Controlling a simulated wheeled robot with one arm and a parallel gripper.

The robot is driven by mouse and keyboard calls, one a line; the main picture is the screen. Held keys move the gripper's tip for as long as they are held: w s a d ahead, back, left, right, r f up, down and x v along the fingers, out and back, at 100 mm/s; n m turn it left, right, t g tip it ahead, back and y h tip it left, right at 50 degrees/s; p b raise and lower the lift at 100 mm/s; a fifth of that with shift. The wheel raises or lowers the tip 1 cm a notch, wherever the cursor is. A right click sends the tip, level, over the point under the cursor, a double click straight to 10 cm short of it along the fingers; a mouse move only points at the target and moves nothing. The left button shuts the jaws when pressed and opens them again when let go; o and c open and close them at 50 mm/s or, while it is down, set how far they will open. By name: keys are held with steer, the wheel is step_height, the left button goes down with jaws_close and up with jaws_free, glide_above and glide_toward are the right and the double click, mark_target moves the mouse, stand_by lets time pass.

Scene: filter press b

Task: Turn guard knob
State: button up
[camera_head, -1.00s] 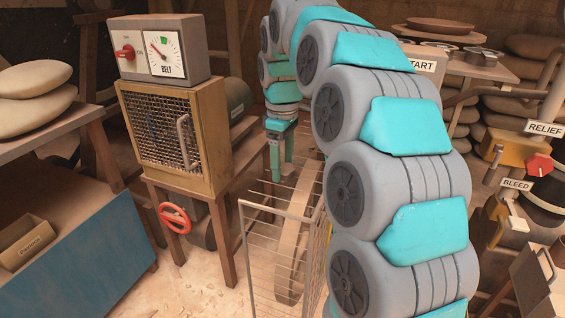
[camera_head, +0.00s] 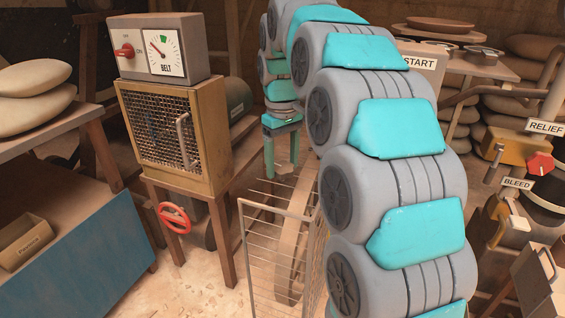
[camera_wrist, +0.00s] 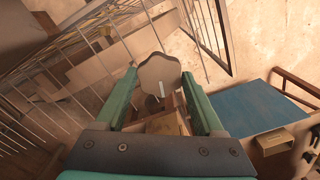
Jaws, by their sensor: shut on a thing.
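The guard knob (camera_wrist: 158,70) is a grey-brown lobed disc with a pale line on it. In the wrist view it sits between the two teal fingers of my gripper (camera_wrist: 160,84). My gripper is shut on it, one finger at each side. In the head view my gripper (camera_head: 281,160) points down at the far end of the wire guard (camera_head: 262,205), and the knob cannot be made out there. The guard is a mesh cage around a large pale wheel (camera_head: 291,235).
A mesh-fronted cabinet (camera_head: 165,140) with a BELT gauge box (camera_head: 158,48) and a red handwheel (camera_head: 174,217) stands left of the guard. A blue-sided bench (camera_head: 85,255) is further left. RELIEF (camera_head: 540,163) and BLEED (camera_head: 519,222) controls are at right.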

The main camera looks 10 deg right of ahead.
steer(key=m, duration=0.3)
steer(key=shift+m, duration=0.4)
steer(key=m, duration=0.3)
steer(key=shift+m, duration=0.3)
steer(key=m, duration=0.3)
steer(key=shift+p, duration=0.3)
steer(key=shift+m, duration=1.7)
steer(key=shift+p, duration=0.3)
steer(key=o, duration=1.4)
steer(key=shift+c, duration=0.2)
steer(key=shift+r, duration=0.1)
